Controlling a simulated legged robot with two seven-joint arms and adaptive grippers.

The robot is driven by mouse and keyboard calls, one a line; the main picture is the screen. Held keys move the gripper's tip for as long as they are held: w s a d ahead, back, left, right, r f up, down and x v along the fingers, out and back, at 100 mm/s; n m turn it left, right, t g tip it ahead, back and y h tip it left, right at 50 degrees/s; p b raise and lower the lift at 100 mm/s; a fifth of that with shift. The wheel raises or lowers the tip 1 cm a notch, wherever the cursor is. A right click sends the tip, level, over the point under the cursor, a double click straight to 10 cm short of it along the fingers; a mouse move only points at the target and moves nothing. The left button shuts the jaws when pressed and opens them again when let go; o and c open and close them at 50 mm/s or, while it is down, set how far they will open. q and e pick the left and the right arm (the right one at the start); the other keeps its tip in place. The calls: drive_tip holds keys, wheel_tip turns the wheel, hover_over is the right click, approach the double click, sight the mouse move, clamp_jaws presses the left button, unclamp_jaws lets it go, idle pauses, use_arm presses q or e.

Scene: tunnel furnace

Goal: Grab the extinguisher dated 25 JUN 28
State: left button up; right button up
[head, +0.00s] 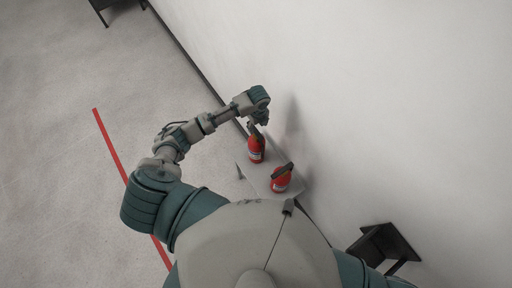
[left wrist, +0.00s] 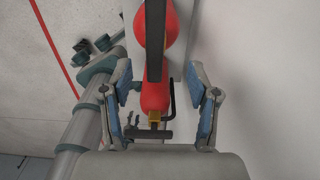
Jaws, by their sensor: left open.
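Two red extinguishers with black tops stand on a small light table (head: 248,174) by the wall: a far one (head: 256,153) and a near one (head: 281,183). Each has a pale label, too small for me to read any date. My left gripper (head: 262,122) is at the far extinguisher's top end, on its far side. In the left wrist view my left gripper (left wrist: 158,75) is open, with its blue-padded fingers on either side of a red extinguisher (left wrist: 156,96) with a yellow part and black handle. Gaps show between it and both fingers. My right gripper is out of view.
The pale wall (head: 370,90) runs close behind the table on the right. A dark stand (head: 385,243) is at the lower right, and another dark piece of furniture (head: 105,8) is at the top left. The floor left of the table is clear, with a red line (head: 112,145) on it.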

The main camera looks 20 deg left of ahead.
sight(257, 132)
use_arm(q)
drive_tip(key=f, duration=0.3)
drive_tip(key=shift+d+f, duration=0.15)
drive_tip(key=shift+d, duration=0.1)
drive_tip(key=f, duration=0.4)
drive_tip(key=shift+s+a+f, duration=0.15)
drive_tip(key=shift+s+a, duration=0.15)
drive_tip(key=shift+a+f, duration=0.15)
drive_tip(key=shift+f, duration=0.35)
clamp_jaws()
drive_tip(key=shift+w+r, duration=0.15)
